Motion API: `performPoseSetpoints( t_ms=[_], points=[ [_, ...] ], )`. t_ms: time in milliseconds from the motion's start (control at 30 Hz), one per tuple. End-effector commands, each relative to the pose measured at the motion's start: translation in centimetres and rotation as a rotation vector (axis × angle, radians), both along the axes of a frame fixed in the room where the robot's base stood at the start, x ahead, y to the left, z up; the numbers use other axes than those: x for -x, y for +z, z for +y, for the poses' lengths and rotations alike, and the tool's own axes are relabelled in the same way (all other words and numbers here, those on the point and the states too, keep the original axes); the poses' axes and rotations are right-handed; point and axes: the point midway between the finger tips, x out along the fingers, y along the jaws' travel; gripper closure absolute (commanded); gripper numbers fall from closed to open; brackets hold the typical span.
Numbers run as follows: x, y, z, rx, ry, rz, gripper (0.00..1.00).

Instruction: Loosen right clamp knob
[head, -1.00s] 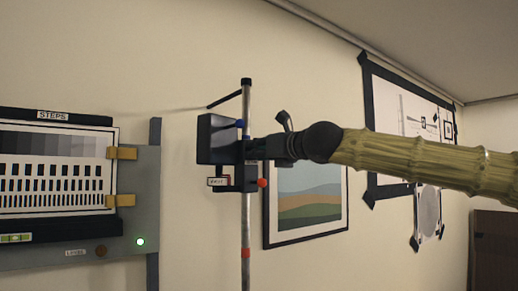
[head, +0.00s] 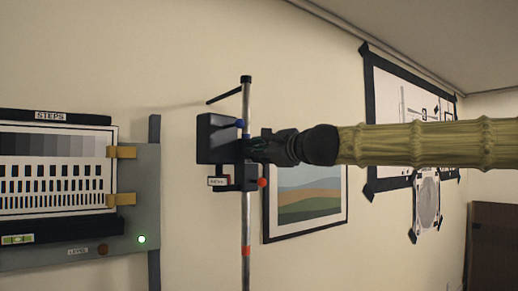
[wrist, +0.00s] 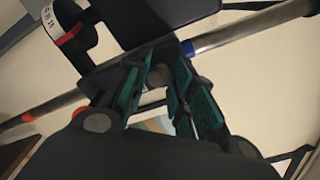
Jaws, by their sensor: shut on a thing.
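The black clamp (head: 217,138) sits on an upright metal pole (head: 246,215) in the head view; it also shows as a dark block in the wrist view (wrist: 135,35). My gripper (head: 256,148) comes in level from the right and meets the clamp's right side. In the wrist view my gripper (wrist: 160,82) has its teal-padded fingers on either side of a small grey-brown round knob (wrist: 160,74) and is shut on it. The fingers partly hide the knob, and in the head view it is hidden.
An orange-red knob (head: 262,183) and a labelled block (head: 219,182) sit just below my gripper. A blue band (head: 240,123) and a thin rod (head: 224,96) are above. A test chart board (head: 135,220) stands left. A landscape picture (head: 308,230) hangs behind.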

Motion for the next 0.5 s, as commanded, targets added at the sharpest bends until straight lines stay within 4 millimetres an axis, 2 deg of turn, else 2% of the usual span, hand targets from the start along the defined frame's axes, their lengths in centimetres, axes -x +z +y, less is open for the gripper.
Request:
performPoseSetpoints(
  t_ms=[500],
  points=[
    [-0.01,-0.06,0.04,0.296,-0.001,-0.214,0.99]
  ],
)
